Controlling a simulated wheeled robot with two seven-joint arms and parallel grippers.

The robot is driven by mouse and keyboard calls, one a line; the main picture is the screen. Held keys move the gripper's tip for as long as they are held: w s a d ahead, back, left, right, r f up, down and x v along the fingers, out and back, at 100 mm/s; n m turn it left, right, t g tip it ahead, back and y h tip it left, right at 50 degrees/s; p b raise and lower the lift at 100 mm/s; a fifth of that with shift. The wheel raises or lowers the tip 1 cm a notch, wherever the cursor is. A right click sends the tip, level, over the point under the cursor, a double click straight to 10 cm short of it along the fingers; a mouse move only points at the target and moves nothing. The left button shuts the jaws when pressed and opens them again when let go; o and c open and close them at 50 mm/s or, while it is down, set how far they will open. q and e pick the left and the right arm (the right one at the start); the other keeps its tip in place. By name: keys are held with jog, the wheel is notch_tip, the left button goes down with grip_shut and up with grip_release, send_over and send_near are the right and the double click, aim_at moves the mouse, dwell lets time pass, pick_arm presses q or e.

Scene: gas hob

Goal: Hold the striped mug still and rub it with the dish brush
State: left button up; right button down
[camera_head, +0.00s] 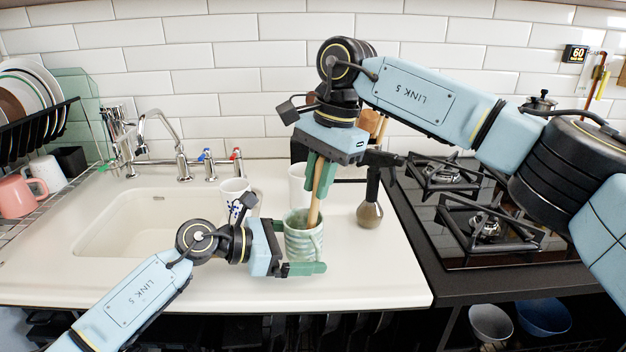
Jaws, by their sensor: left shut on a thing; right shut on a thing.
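The striped mug (301,243), pale green with bands, stands upright on the white counter right of the sink. My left gripper (296,252) is shut on the mug from the left, with one green finger across its lower front; the other finger is mostly hidden. My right gripper (319,178) is above the mug, pointing down, and is shut on the wooden handle of the dish brush (315,213). The handle slants down into the mug's mouth. The brush head is hidden inside the mug.
A white mug with a blue pattern (235,196) and a plain white cup (298,182) stand close behind. A brown-based dispenser (370,214) stands to the right, near the gas hob (487,228). The sink (140,222) lies left. The front counter strip is clear.

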jog(key=shift+w, duration=0.5)
jog(key=shift+w+a+f, duration=0.15)
jog(key=shift+a, duration=0.25)
jog(key=shift+s+a, duration=0.2)
jog(key=shift+a, duration=0.2)
jog(key=shift+s+d, duration=0.4)
jog(key=shift+s, duration=0.25)
jog(key=shift+w+d, duration=0.25)
jog(key=shift+d, duration=0.2)
jog(key=shift+w, duration=0.45)
jog(key=shift+w+a, duration=0.2)
jog(key=shift+a, duration=0.2)
jog(key=shift+s+a, duration=0.25)
jog(key=shift+a, duration=0.15)
jog(key=shift+s+d, duration=0.35)
jog(key=shift+s, duration=0.3)
jog(key=shift+w+d, duration=0.25)
jog(key=shift+d, duration=0.2)
jog(key=shift+w, duration=0.45)
jog(key=shift+w+a, duration=0.2)
jog(key=shift+a, duration=0.25)
jog(key=shift+s+r, duration=0.35)
jog(key=shift+s, duration=0.1)
jog(key=a+v, duration=0.2)
jog(key=v, duration=0.8)
jog(key=shift+r, duration=0.6)
